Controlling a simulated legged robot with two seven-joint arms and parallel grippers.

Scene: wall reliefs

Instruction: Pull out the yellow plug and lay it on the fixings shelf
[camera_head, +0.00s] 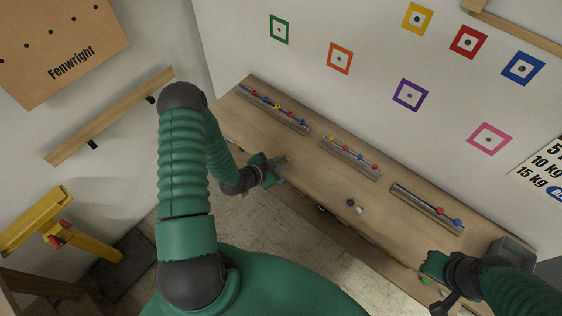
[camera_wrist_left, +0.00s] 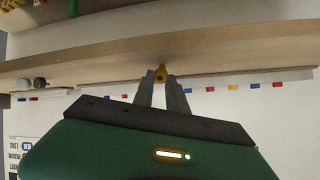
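My left gripper (camera_head: 284,162) is at the front edge of the long wooden shelf (camera_head: 320,190). It is shut on the yellow plug (camera_wrist_left: 161,74), which shows between the fingertips in the left wrist view. In the head view only a small yellow spot shows at the fingertips. The yellow square frame (camera_head: 417,18) high on the wall has a dark round spot at its middle. My right gripper (camera_head: 428,285) is low at the right, near the shelf's front edge; its fingers are too unclear to read.
Several metal strips with coloured plugs, such as the middle one (camera_head: 350,158), lie along the shelf. A dark knob (camera_head: 350,202) and a pale knob (camera_head: 360,210) stand near its front edge. A grey box (camera_head: 511,252) is at its right end. Bare wood lies between them.

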